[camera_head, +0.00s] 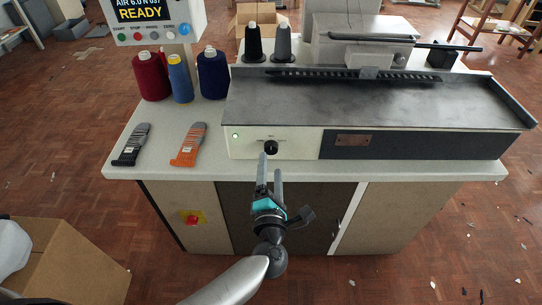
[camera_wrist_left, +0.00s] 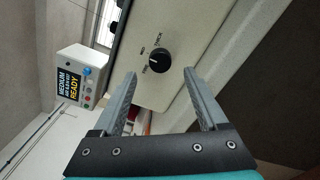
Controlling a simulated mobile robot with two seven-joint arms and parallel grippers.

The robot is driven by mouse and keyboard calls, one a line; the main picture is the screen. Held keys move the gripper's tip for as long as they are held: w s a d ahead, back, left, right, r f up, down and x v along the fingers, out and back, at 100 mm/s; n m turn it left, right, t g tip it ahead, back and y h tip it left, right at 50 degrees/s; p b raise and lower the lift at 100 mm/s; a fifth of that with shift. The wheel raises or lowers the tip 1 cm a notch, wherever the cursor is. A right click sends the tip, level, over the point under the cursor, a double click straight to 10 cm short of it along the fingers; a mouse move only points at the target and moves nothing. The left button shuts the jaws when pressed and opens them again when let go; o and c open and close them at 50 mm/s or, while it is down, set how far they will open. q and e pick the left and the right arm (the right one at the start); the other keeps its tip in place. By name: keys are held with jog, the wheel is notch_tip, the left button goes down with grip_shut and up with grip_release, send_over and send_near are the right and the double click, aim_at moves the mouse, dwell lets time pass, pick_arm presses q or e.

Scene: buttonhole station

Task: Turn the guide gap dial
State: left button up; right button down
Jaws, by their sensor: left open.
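The guide gap dial (camera_head: 271,147) is a small black round knob on the cream front panel of the machine. In the left wrist view the dial (camera_wrist_left: 160,60) has a pale mark on its face and small printed labels around it, hard to read. My left gripper (camera_head: 271,164) is in front of the panel, just below the dial in the head view. In the left wrist view its fingers (camera_wrist_left: 160,75) are open and empty, with the dial between and beyond their tips. No touch on the dial shows. My right gripper is not in view.
Orange (camera_head: 188,144) and dark (camera_head: 131,144) striped knit pieces lie on the table at left, before several thread cones. A display box (camera_head: 158,20) reads READY. A red button (camera_head: 193,217) is on the cabinet. A cardboard box (camera_head: 68,262) stands lower left.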

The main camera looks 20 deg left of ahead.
aim_at(271, 151)
pick_arm(q)
jog(key=shift+b+x, duration=0.35)
jog(key=shift+x, duration=2.2)
jog(key=shift+c, duration=0.3)
grip_shut()
